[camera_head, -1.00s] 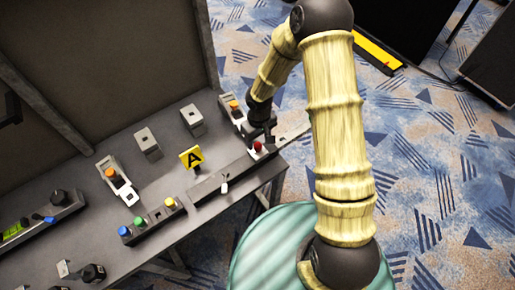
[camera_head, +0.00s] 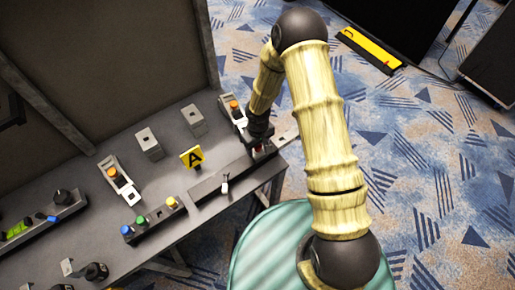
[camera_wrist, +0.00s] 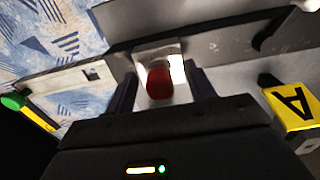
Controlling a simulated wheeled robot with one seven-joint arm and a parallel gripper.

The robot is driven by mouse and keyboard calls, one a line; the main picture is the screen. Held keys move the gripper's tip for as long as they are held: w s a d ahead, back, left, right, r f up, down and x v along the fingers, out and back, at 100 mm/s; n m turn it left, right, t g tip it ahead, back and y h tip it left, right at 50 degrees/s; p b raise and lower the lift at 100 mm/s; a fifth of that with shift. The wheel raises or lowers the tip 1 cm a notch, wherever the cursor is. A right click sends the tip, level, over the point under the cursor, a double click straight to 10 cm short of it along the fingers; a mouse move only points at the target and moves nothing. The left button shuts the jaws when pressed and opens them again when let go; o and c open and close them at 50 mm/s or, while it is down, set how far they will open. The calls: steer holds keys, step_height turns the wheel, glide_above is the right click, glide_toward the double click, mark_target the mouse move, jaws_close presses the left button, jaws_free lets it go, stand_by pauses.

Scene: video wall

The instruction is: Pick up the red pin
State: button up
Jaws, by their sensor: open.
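The red pin (camera_wrist: 159,82) stands in a pale square holder (camera_wrist: 146,57) in the wrist view. My gripper (camera_wrist: 161,75) is open, with one dark finger on each side of the pin. I cannot tell whether either finger touches it. In the head view my gripper (camera_head: 261,145) is low over the right end of the dark rail on the table and hides most of the pin.
The yellow "A" sign (camera_head: 192,157) stands left of my gripper; it also shows in the wrist view (camera_wrist: 292,107). An orange-topped device (camera_head: 234,107) stands close behind my gripper. Blue, green and yellow buttons (camera_head: 141,221) sit farther left. The table (camera_head: 228,152) ends just right of my gripper.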

stand_by(0.3)
steer(key=c, duration=1.1)
steer(key=shift+r, duration=0.1)
step_height(320, 180, up, 10)
steer(key=shift+f+b, duration=0.1)
steer(key=shift+b, duration=0.45)
steer(key=shift+a, duration=0.1)
